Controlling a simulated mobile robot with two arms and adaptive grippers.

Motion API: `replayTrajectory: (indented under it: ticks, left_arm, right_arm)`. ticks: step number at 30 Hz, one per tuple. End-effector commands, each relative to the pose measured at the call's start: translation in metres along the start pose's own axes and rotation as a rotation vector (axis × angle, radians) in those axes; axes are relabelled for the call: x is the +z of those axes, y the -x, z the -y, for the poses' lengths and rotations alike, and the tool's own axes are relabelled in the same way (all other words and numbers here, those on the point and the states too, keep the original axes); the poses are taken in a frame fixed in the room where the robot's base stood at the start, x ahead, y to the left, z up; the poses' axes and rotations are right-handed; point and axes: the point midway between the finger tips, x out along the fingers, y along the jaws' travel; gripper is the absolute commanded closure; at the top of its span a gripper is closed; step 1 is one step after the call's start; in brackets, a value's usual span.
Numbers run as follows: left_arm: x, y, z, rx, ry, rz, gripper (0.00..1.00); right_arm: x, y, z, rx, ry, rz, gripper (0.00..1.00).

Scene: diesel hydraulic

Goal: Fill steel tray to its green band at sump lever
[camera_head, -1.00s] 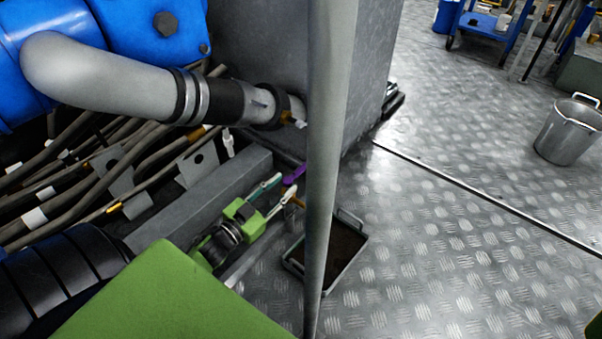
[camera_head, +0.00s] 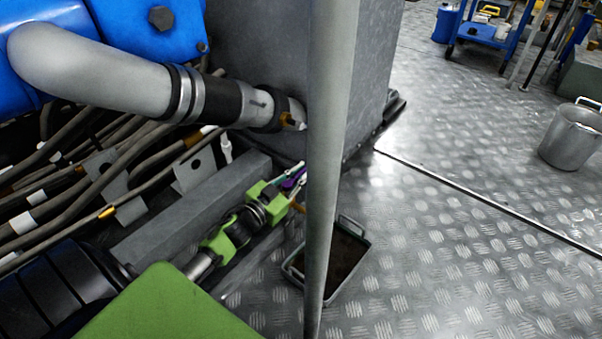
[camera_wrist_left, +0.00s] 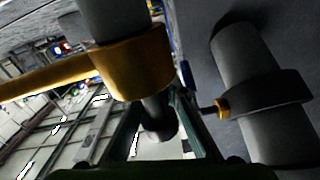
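The steel tray (camera_head: 357,272) sits on the floor, partly hidden by the grey pole. Its inside looks dark brown; I cannot make out a green band or a fluid level. In the left wrist view, the open fingers (camera_wrist_left: 163,128) frame a dark stem below a brass collar (camera_wrist_left: 135,65) with a long brass arm. My right gripper is out of view.
A grey upright pole (camera_head: 328,150) stands before the tray. A thick grey pipe (camera_head: 90,65) and hoses lie left, above my arm. A metal bucket (camera_head: 570,137) and a blue cart (camera_head: 490,35) stand right. The plate floor between is mostly clear.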

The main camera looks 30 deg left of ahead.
Motion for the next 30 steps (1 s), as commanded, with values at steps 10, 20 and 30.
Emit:
replayTrajectory:
  ticks: [10, 20, 30]
  left_arm:
    - [-0.001, 0.000, -0.001, 0.022, 0.000, -0.004, 1.00]
    - [-0.004, 0.001, -0.009, 0.198, -0.005, -0.037, 1.00]
    - [-0.004, 0.005, -0.022, 0.410, -0.003, -0.081, 1.00]
  right_arm:
    - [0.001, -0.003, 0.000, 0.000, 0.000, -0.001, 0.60]
    - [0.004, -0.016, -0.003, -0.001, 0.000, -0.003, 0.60]
    - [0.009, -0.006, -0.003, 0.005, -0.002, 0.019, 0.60]
